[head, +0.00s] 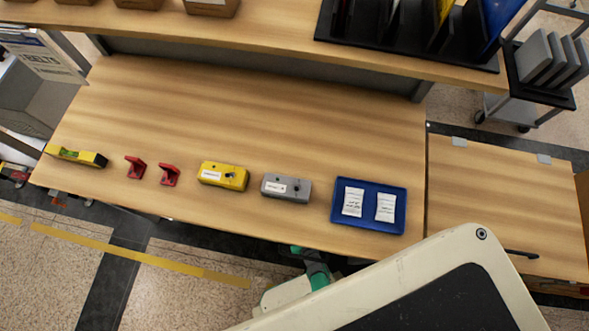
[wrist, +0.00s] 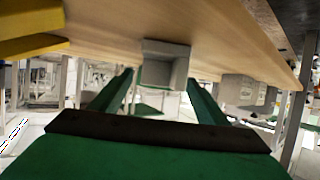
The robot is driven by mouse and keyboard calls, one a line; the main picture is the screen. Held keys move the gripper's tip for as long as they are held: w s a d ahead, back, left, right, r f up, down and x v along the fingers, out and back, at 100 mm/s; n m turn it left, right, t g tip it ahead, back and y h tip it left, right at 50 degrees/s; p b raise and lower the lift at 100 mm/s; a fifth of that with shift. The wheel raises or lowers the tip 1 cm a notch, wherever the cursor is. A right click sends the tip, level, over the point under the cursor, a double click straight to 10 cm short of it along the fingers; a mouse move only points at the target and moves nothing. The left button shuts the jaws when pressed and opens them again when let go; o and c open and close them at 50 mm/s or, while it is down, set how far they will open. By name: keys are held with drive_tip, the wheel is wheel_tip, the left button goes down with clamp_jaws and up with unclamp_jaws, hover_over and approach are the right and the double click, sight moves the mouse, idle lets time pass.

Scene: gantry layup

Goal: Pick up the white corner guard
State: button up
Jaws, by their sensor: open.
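I cannot make out a white corner guard in either view. Two red L-shaped corner pieces (head: 135,167) stand near the front edge of the wooden bench (head: 220,110) in the head view. My gripper (head: 308,262) is partly seen below the bench's front edge, partly hidden by my arm. In the wrist view my gripper (wrist: 160,86) is open, its green fingers apart. A pale grey block (wrist: 165,62) shows beyond and between the fingers, against the wood; I cannot tell what it is. No contact with it is visible.
Along the bench front are a yellow level (head: 76,156), a yellow box (head: 223,176), a grey box (head: 286,188) and a blue tray (head: 368,225) with two white packets (head: 353,202). A raised shelf (head: 270,42) spans the back. The bench middle is clear.

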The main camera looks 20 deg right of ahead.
drive_tip(key=shift+w+f, duration=0.15)
drive_tip(key=shift+w, duration=0.15)
drive_tip(key=c, duration=1.1)
